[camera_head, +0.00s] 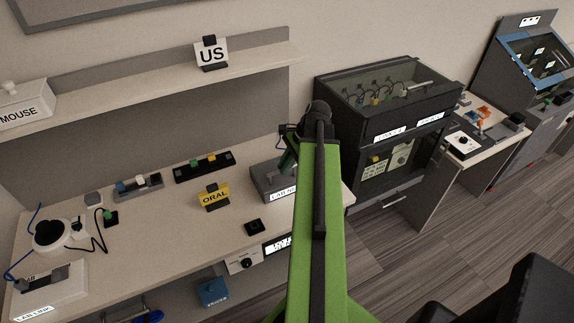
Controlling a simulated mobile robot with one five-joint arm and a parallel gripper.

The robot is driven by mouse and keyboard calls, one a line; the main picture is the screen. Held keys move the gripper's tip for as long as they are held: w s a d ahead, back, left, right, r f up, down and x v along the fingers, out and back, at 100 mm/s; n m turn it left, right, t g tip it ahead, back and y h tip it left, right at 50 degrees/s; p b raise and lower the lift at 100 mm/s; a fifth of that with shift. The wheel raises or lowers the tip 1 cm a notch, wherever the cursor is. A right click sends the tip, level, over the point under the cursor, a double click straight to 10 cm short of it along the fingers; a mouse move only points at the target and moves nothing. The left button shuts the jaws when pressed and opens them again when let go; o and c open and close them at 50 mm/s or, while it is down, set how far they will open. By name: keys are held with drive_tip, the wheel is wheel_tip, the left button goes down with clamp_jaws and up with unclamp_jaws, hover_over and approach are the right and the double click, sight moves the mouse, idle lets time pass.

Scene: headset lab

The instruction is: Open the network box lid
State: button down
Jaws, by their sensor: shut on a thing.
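The network box, a grey box (265,182) with a white label that reads "LAB N…", sits at the right end of the workbench. My green arm covers its right part. My gripper (288,156) is at the far end of the arm, over the top of this box. It is shut on the box's lid, though the fingertips and the exact grip are mostly hidden behind the arm. I cannot tell from this view how far the lid is raised.
A dark glass-topped cabinet (385,110) stands close on the right. A shelf (130,82) runs above.

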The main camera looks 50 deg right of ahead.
drive_tip(key=shift+w+a+r, duration=0.1)
drive_tip(key=shift+a+r, duration=0.05)
drive_tip(key=shift+r, duration=0.05)
drive_tip(key=shift+w+r+p, duration=0.35)
drive_tip(key=shift+r+p, duration=0.3)
drive_tip(key=shift+p, duration=0.1)
drive_tip(key=w+d+r+p, duration=0.2)
drive_tip(key=w+r+p, duration=0.2)
drive_tip(key=w, duration=0.2)
drive_tip(key=shift+d+r, duration=0.2)
drive_tip(key=shift+d, duration=0.2)
drive_tip(key=c, duration=1.5)
unclamp_jaws()
drive_tip(key=shift+w+d+f, duration=0.1)
drive_tip(key=shift+w+f, duration=0.05)
drive_tip(key=shift+w, duration=0.05)
drive_tip(key=shift+o, duration=0.2)
drive_tip(key=shift+s, duration=0.1)
